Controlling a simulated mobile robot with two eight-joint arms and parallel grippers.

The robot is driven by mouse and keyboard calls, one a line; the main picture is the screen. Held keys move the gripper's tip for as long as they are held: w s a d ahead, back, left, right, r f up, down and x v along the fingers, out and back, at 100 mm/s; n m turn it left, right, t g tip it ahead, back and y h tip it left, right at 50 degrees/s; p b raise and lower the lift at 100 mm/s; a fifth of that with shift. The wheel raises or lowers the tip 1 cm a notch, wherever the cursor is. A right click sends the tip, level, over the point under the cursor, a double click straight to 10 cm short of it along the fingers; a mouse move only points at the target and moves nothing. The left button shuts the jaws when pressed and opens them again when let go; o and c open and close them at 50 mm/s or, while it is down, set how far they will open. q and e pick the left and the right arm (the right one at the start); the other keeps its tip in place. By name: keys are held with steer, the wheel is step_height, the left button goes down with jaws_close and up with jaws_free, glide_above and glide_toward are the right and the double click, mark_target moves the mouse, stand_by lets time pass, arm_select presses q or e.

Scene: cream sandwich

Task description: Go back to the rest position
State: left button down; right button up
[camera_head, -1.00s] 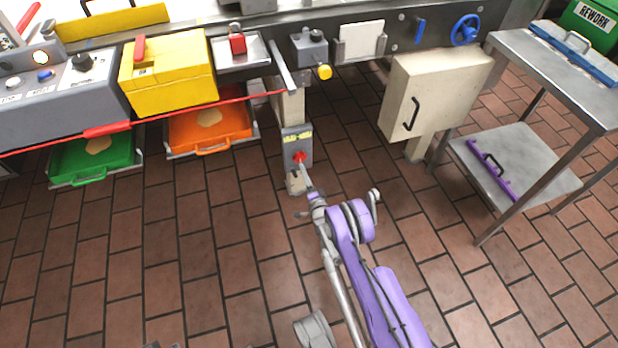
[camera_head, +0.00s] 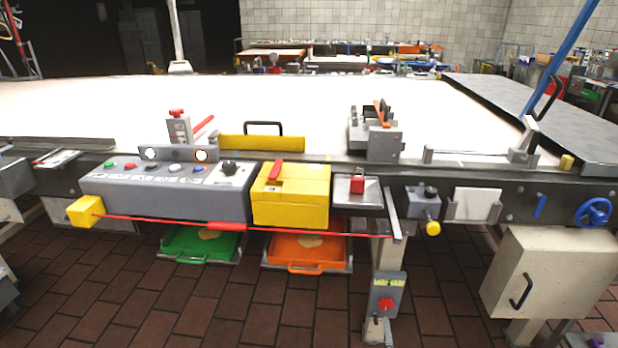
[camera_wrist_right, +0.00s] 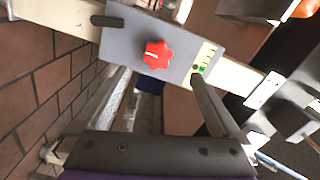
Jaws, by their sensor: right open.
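My right gripper (camera_wrist_right: 160,78) is open and empty in the right wrist view, its two fingers spread. Just beyond the fingertips is a grey switch box with a red star-shaped knob (camera_wrist_right: 157,54) and a small yellow-green label strip. No contact with the knob shows. In the head view the same red knob (camera_head: 386,304) sits on the box on the support post below the conveyor. My right arm can hardly be made out there. My left gripper is in neither current view.
The conveyor (camera_head: 330,120) spans the head view. On its front are a control panel (camera_head: 170,190), a yellow box (camera_head: 290,195) and a red cord (camera_head: 300,230). Green (camera_head: 178,252) and orange (camera_head: 303,265) trays sit below. A beige cabinet (camera_head: 550,275) is at right. Tiled floor lies below.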

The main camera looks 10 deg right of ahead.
steer(key=w+a+r+n+g+y, duration=0.1)
steer(key=a+r+n+g, duration=0.1)
steer(key=r, duration=0.4)
steer(key=w+a+r+n+g, duration=0.1)
steer(key=w+a+r+n, duration=0.15)
steer(key=r, duration=0.45)
steer(key=s+a+r+n+g+y, duration=0.2)
steer(key=s+a+r+n+g, duration=0.3)
steer(key=s+r, duration=0.55)
steer(key=s+a+r+n+g, duration=0.1)
steer(key=s+a+n+g, duration=0.15)
steer(key=s, duration=0.85)
steer(key=s+a+r+n+g+y, duration=0.1)
steer(key=s+a+r+n, duration=0.15)
steer(key=s, duration=0.95)
steer(key=s+a+n+g, duration=0.2)
steer(key=s+a+n, duration=0.1)
steer(key=s, duration=0.8)
arm_select(q)
step_height(320, 180, up, 28)
steer(key=t+p, duration=0.1)
steer(key=p, duration=2.4)
steer(key=shift+w+r+p, duration=0.25)
steer(key=shift+w+p, duration=0.05)
steer(key=shift+w, duration=0.05)
arm_select(e)
step_height(320, 180, up, 28)
steer(key=t, duration=0.1)
steer(key=shift+w+r, duration=0.25)
steer(key=shift+w, duration=0.2)
